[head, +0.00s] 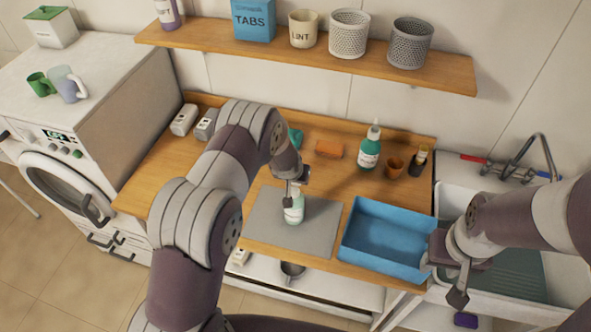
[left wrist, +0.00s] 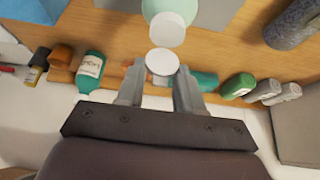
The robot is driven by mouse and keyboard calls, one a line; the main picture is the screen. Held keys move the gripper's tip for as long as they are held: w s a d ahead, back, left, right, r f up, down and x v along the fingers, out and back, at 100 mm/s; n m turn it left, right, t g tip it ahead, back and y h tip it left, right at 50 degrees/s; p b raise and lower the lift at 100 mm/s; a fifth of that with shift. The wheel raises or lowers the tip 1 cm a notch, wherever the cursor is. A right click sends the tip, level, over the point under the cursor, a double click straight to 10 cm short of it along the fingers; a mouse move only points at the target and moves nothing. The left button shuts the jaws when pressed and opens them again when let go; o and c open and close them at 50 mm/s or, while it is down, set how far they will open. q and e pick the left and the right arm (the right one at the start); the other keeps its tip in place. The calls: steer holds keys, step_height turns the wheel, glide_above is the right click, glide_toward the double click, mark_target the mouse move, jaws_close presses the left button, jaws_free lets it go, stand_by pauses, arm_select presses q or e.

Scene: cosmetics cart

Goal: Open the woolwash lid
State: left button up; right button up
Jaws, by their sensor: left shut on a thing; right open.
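A pale green and white bottle (head: 294,212), likely the woolwash, stands on the grey mat (head: 259,218); its label is too small to read. My left gripper (head: 294,184) is above it. In the left wrist view the left gripper (left wrist: 160,85) is shut on a white round lid (left wrist: 162,62). A second white round face shows just beyond, over the pale green bottle (left wrist: 170,6); I cannot tell whether lid and bottle still touch. My right gripper (head: 447,281) is open and empty at the right end of the blue bin (head: 388,232).
A green nozzle bottle (head: 369,152), a brown cup (head: 393,167) and a small dark bottle (head: 419,160) stand behind the bin. An orange block (head: 329,149) lies behind the mat. The sink (head: 455,187) is at right. A loaded shelf (head: 240,46) hangs above.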

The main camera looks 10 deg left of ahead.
arm_select(q)
steer(key=shift+s+f, duration=0.1)
steer(key=shift+f, duration=0.05)
steer(key=o, duration=1)
steer(key=shift+o, duration=0.2)
steer(key=shift+r, duration=0.3)
steer(key=v, duration=1.2)
steer(key=shift+s, duration=0.1)
